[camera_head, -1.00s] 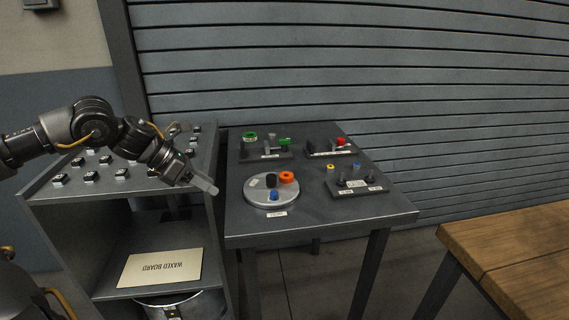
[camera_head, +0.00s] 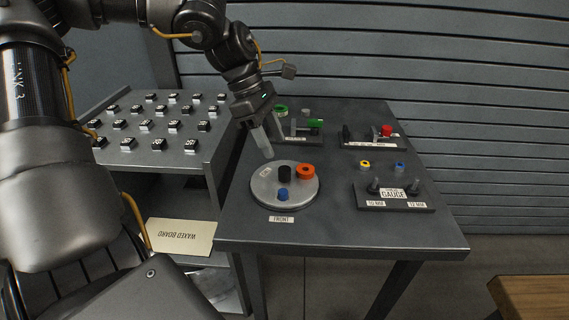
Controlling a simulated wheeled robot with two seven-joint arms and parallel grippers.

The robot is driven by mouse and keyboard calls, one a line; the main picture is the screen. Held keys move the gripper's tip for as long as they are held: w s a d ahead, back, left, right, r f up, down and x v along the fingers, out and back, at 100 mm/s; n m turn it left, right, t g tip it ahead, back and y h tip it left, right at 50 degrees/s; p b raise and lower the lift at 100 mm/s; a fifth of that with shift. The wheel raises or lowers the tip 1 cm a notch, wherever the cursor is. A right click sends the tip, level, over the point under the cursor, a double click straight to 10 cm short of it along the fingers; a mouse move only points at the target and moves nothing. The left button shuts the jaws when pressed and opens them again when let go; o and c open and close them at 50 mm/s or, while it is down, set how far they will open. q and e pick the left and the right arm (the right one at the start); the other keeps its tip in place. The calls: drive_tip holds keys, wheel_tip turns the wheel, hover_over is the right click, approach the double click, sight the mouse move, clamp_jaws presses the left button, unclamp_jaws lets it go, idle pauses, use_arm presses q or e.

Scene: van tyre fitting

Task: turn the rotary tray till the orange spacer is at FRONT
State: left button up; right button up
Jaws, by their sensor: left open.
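The round grey rotary tray (camera_head: 300,198) lies on the dark table. The orange spacer (camera_head: 306,171) sits on the tray's back right part. A black piece (camera_head: 285,172) sits left of it, and a blue piece (camera_head: 283,194) sits at the tray's front, nearest the FRONT label (camera_head: 281,219). My left gripper (camera_head: 266,153) points down at the tray's back left edge, close above or beside the rim; I cannot tell whether it touches. My right gripper is not in view.
A gauge block (camera_head: 420,204) with pegs stands right of the tray. Fixtures with green (camera_head: 315,123) and red (camera_head: 386,131) parts stand behind. A grey rack (camera_head: 150,160) with several black blocks is at left, above a waxed board (camera_head: 180,236). The table front is clear.

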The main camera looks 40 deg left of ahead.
sight(284, 169)
use_arm(q)
drive_tip(key=x, duration=0.6)
drive_tip(key=shift+d+f, duration=0.15)
drive_tip(key=shift+f, duration=0.2)
drive_tip(key=shift+s, duration=0.1)
clamp_jaws()
